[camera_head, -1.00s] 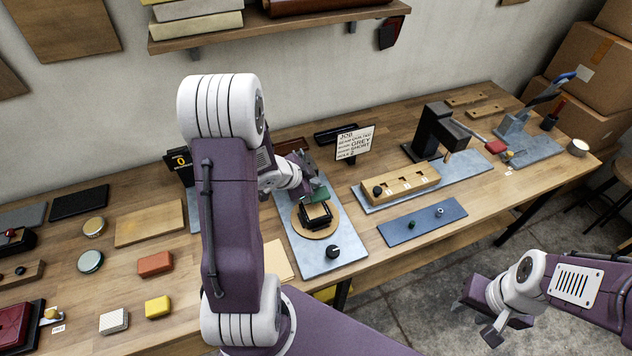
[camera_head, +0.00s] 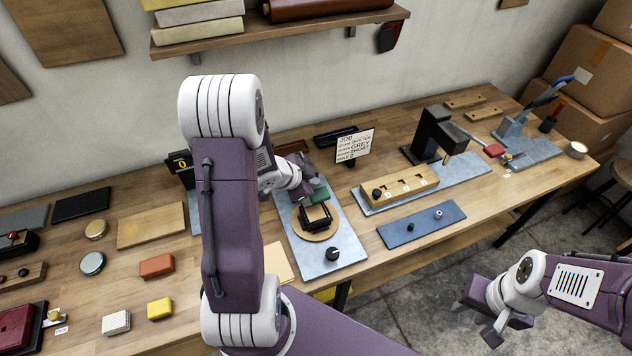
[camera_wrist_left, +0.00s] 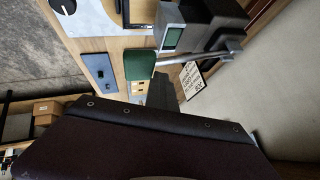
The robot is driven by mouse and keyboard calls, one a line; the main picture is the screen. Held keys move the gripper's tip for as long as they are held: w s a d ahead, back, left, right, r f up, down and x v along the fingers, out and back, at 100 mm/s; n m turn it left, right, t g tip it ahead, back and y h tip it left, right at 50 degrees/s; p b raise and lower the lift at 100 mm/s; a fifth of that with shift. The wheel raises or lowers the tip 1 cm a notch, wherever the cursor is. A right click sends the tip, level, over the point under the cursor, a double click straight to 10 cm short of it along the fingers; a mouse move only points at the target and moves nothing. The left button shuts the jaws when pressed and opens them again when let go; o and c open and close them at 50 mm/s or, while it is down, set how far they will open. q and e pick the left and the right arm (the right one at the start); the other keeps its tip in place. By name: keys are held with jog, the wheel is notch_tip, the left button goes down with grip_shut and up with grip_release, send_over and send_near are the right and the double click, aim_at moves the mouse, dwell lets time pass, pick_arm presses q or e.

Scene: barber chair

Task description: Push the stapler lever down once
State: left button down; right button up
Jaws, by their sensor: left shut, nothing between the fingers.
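My left gripper (camera_head: 304,188) is over the back part of a pale metal plate (camera_head: 343,252), close to a grey upright device with a dark green pad (camera_head: 320,194). I cannot tell for certain that this device is the stapler. The left wrist view shows the device's grey body (camera_wrist_left: 212,22), a metal rod (camera_wrist_left: 198,59) and the green pad (camera_wrist_left: 140,64); my shut gripper (camera_wrist_left: 161,90) points toward them. Contact with the rod cannot be told. My arm hides part of the device in the head view. My right gripper (camera_head: 485,318) hangs off the table's front, low at right.
A round wooden disc (camera_head: 303,231) with a black frame (camera_head: 316,217) and a black knob (camera_head: 333,254) are on the same plate. A job sign (camera_head: 355,144) stands just right. A black press (camera_head: 433,132) and a blue-handled lever device (camera_head: 546,95) are further right.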

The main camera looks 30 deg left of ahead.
jog(key=shift+r+p, duration=1.25)
jog(key=shift+r, duration=0.25)
jog(key=shift+r, duration=0.15)
notch_tip(320, 180, up, 5)
jog(key=p, duration=0.5)
jog(key=shift+r+p, duration=0.15)
jog(key=shift+p, duration=0.15)
